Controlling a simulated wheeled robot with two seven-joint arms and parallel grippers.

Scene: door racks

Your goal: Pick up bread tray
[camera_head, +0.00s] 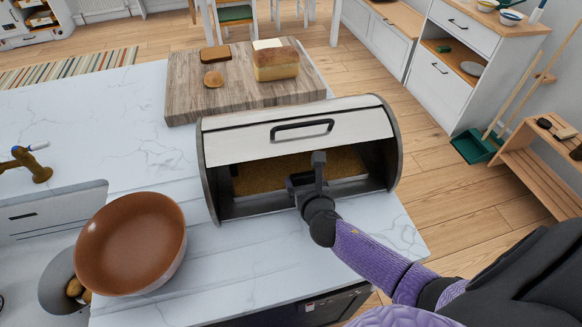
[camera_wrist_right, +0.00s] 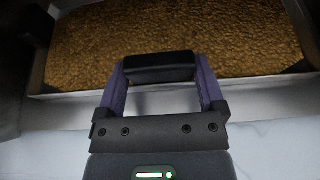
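The bread tray (camera_head: 300,170) lies inside a bread box (camera_head: 222,207) with a raised white lid and grey sides. It is a shallow, pale-rimmed tray with a brown, grainy inside. In the right wrist view the tray (camera_wrist_right: 225,40) fills the top, its pale near rim (camera_wrist_right: 260,88) running across. My right gripper (camera_head: 312,172) is at the box's front opening, just in front of the tray. In the wrist view its black fingertip piece (camera_wrist_right: 160,67) overlaps the tray. I cannot tell if it touches the tray or is open. My left gripper is out of view.
The lid's black handle (camera_head: 302,130) is above my right gripper. A wooden board (camera_head: 190,90) with a loaf (camera_head: 276,66) and bread slices lies behind the box. The marble counter (camera_head: 120,130) is clear at left.

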